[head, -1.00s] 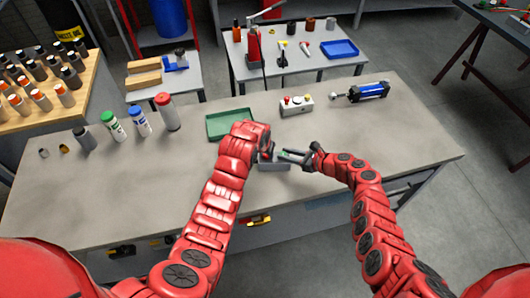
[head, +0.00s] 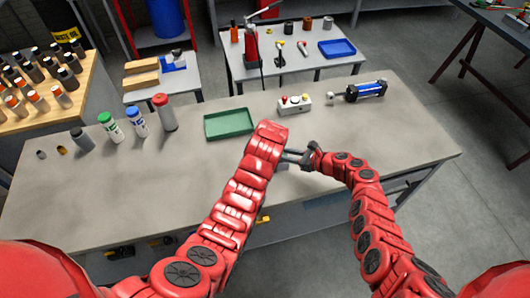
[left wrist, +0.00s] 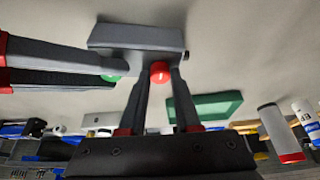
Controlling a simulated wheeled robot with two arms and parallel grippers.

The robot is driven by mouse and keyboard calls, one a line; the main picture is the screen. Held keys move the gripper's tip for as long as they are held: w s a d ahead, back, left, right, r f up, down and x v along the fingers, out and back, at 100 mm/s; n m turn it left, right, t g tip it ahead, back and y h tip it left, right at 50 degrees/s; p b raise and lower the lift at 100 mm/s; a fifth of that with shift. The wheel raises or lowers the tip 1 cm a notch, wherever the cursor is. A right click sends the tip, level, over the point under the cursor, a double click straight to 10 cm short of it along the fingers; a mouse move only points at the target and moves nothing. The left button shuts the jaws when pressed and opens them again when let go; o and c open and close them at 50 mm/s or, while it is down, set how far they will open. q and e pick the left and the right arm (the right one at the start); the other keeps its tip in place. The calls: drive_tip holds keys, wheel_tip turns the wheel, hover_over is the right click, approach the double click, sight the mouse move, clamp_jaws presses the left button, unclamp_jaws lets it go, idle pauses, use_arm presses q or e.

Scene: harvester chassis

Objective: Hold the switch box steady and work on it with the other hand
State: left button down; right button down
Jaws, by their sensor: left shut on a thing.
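The grey switch box (left wrist: 135,36) has a red button (left wrist: 160,72) and a green button (left wrist: 112,78), both facing my left wrist camera. My left gripper (left wrist: 162,78) is shut on the box, with its fingers on either side of the red button; the exact contact is hard to see. My right gripper (left wrist: 110,74) comes in from the left of that view, with its fingertips at the green button; whether they touch it or grip it is unclear. In the head view my left arm hides most of the box, and my right gripper (head: 296,157) meets it from the right.
On the bench (head: 400,135) behind my grippers are a green tray (head: 229,123), a pale control box (head: 294,104) and a blue cylinder (head: 366,90). Several bottles (head: 139,121) stand at the left. The bench's right side and left front are clear.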

idle(0.3)
use_arm(q)
drive_tip(key=c, duration=0.6)
unclamp_jaws()
drive_tip(key=shift+r, duration=0.1)
drive_tip(key=v, duration=0.7)
drive_tip(key=shift+r, duration=0.15)
drive_tip(key=shift+s, duration=0.1)
use_arm(e)
drive_tip(key=c, duration=0.5)
unclamp_jaws()
drive_tip(key=shift+c, duration=0.2)
